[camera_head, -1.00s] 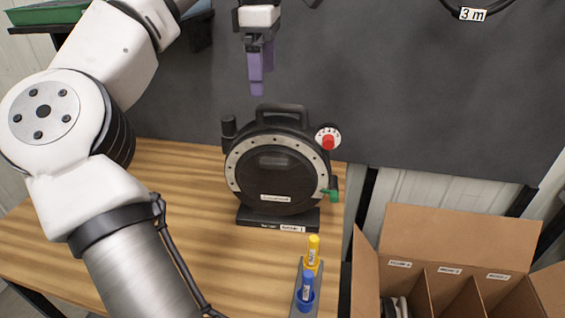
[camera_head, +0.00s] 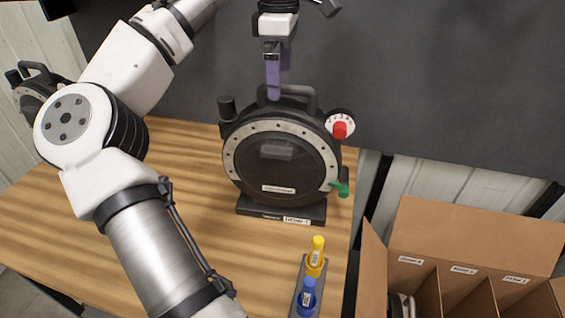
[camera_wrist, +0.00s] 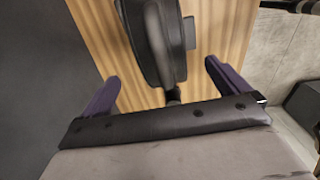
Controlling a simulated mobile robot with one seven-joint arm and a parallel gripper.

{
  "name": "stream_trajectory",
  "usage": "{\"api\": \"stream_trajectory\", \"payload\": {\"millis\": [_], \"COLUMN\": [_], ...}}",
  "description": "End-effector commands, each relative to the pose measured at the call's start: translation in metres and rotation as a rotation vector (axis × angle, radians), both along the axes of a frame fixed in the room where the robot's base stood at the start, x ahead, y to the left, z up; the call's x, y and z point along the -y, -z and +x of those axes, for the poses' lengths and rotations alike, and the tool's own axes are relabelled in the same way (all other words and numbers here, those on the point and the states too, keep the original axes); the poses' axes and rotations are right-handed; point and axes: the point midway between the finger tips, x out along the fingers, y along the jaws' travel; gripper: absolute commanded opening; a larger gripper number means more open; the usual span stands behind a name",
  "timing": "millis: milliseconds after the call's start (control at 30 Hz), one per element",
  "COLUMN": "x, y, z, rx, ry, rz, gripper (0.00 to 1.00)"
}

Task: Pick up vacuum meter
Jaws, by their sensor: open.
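The vacuum meter (camera_head: 272,165) is a round black housing with a silver studded rim, a top carry handle, a red knob at upper right and a green lever at lower right. It stands upright on a black base on the wooden table. My gripper (camera_head: 273,98) is open with purple fingers, at the top handle in the head view; whether it touches is unclear. In the wrist view, the open fingers (camera_wrist: 165,90) are spread wide, with part of the dark meter (camera_wrist: 158,45) beyond and between them. Nothing is held.
A stand with a yellow tube (camera_head: 316,255) and a blue tube (camera_head: 306,295) is in front of the meter. A divided cardboard box (camera_head: 470,235) is at the right. Another similar black device (camera_head: 38,85) is at far left, partly behind my arm. The table's left part (camera_head: 60,215) is clear.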

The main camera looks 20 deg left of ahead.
Motion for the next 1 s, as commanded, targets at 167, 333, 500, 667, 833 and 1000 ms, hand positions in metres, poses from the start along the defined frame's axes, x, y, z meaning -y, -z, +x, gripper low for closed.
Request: {"api": "stream_trajectory", "payload": {"millis": [167,333,500,667,833,1000], "x": [0.001,0.003,0.004,0.004,0.004,0.004], "y": [0.008,0.025,0.049,0.057,0.057,0.057], "z": [0.0,-0.001,-0.001,-0.001,-0.001,-0.001], "rx": [0.0,-0.002,0.0,0.001,0.001,0.001], "ry": [0.001,0.002,-0.002,-0.001,-0.002,-0.002], "rz": [-0.001,-0.002,0.001,0.0,0.0,0.0], "gripper": [1.0,1.0,1.0,1.0,0.99,0.76]}}
